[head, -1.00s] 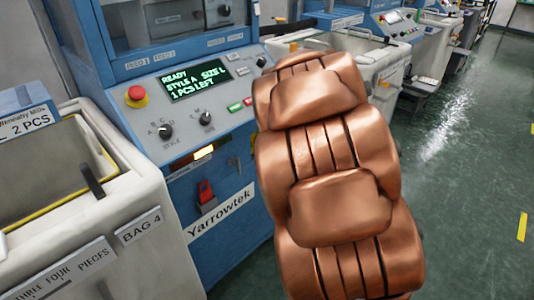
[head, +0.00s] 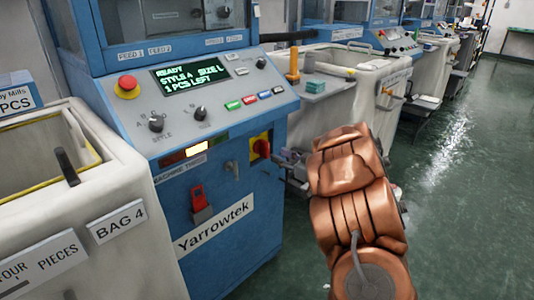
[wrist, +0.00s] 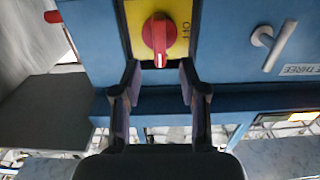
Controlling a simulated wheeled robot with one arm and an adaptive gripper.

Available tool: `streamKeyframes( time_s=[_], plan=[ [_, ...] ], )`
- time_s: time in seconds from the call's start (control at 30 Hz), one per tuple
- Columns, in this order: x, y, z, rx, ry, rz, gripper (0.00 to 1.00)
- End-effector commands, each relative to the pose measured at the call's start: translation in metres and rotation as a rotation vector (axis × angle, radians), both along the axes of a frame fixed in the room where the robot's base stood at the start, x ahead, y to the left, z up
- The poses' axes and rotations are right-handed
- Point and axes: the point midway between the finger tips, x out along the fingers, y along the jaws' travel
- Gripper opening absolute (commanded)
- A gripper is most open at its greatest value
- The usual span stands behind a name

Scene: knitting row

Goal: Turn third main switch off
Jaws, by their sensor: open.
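The main switch is a red rotary knob (head: 262,147) on a yellow plate, on the side of the blue Yarrowtek machine (head: 240,230) labelled machine three. In the wrist view the red knob (wrist: 158,34) sits upright on its yellow plate (wrist: 182,38), with a white mark at its lower end and small lettering to the right. My gripper (wrist: 158,82) is open and empty. Its fingertips are just below the knob in the wrist view, on either side of its line, and do not visibly touch it. In the head view my gripper is mostly hidden by my copper arm.
A silver handle (wrist: 272,42) is beside the switch. The panel has a lit display (head: 190,76), a red stop button (head: 127,86), dials and a lit lamp (head: 198,149). A red latch (head: 198,198) is below. A white bin (head: 100,190) stands left; open green floor lies right.

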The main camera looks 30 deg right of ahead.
Motion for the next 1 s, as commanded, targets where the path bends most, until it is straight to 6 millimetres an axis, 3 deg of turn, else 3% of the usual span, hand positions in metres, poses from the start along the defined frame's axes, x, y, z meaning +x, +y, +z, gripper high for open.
streamKeyframes(
  time_s=[0.5,0.9,1.0],
  plan=[
    [0.064,0.015,0.0,-0.003,0.0,0.001,0.43],
    [0.072,0.017,0.001,-0.003,0.0,-0.002,0.43],
    [0.072,0.017,0.001,-0.003,0.0,-0.002,0.34]
  ],
)
